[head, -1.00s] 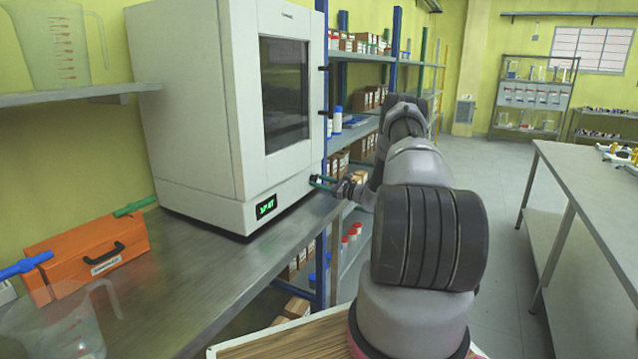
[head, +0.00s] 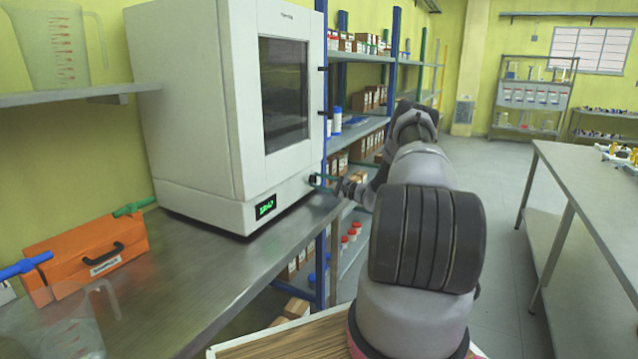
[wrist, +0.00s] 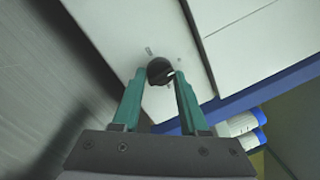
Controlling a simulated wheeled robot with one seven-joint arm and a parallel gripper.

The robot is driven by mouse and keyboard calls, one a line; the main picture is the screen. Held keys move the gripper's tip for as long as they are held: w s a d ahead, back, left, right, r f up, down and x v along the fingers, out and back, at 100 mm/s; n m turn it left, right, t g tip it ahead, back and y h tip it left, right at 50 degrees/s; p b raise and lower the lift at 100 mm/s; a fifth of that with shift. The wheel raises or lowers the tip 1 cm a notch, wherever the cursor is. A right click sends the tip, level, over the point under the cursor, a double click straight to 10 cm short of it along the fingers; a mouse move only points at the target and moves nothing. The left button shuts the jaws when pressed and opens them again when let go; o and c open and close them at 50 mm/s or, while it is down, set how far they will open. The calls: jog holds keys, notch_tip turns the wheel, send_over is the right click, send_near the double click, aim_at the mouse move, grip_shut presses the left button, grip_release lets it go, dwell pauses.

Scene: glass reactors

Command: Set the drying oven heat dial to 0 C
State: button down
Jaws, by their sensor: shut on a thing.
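The white drying oven (head: 195,105) stands on the metal bench, with a dark door window and a green lit display (head: 265,207) low on its front; I cannot read the digits surely. Its black heat dial (wrist: 160,70) is on the lower front panel, right of the display, and shows small in the head view (head: 313,180). My gripper (wrist: 161,84) has its two green fingers on either side of the dial, shut on it. In the head view the gripper (head: 322,182) reaches the oven's lower right front corner. A light mark shows on the dial's face in the wrist view.
An orange toolbox (head: 88,256) and a clear measuring jug (head: 65,335) are on the bench at left. Shelves (head: 360,125) with boxes and bottles stand right behind the oven. A side table (head: 590,185) stands at right, with open floor before it.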

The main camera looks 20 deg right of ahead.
jog(key=shift+d, duration=0.1)
dwell(0.3)
jog(key=shift+c, duration=2.2)
grip_release()
jog(key=v, duration=1)
jog(key=shift+s+d, duration=0.25)
jog(key=shift+s, duration=0.05)
